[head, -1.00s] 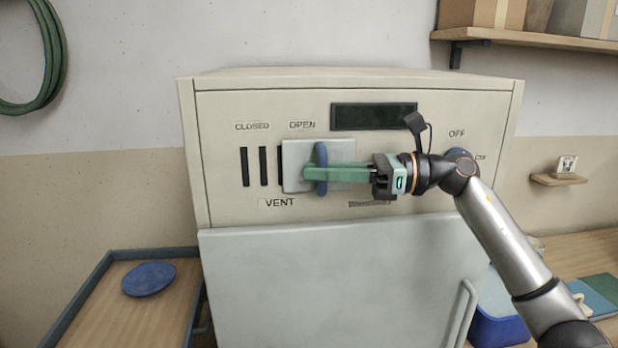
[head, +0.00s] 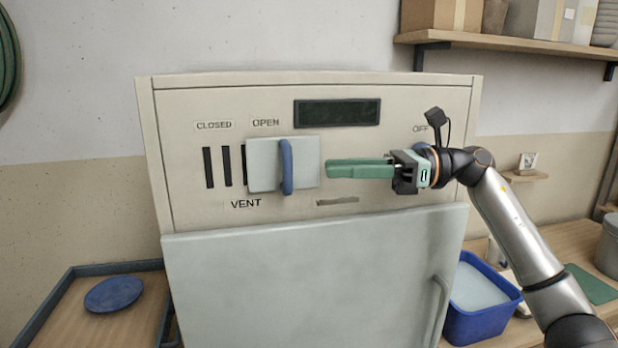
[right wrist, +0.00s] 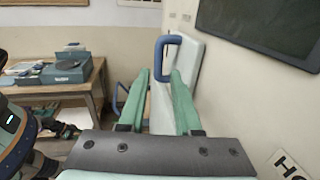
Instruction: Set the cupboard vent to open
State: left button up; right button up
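The vent's pale sliding plate (head: 265,165) with its upright blue handle (head: 287,166) is on the cupboard front, below and right of the OPEN label (head: 266,123). Several dark vent slots (head: 226,167) lie uncovered to its left, under the CLOSED label (head: 214,125). My right gripper (head: 328,169) is right of the handle, its green fingers pointing left, apart from it. In the right wrist view, the fingers (right wrist: 160,78) are spread with nothing held, and the blue handle (right wrist: 160,55) is ahead of their tips. My left gripper is out of view.
The cupboard (head: 310,270) has a closed door below the panel. A dark display (head: 337,112) is above my right gripper and a knob by the OFF label is partly behind it. A blue tub (head: 485,318) stands right; a tray with a blue disc (head: 113,294) stands left.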

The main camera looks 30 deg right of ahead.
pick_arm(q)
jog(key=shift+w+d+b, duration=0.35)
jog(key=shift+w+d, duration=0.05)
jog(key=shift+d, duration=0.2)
pick_arm(e)
jog(key=v, duration=0.4)
jog(key=shift+s+d, duration=0.1)
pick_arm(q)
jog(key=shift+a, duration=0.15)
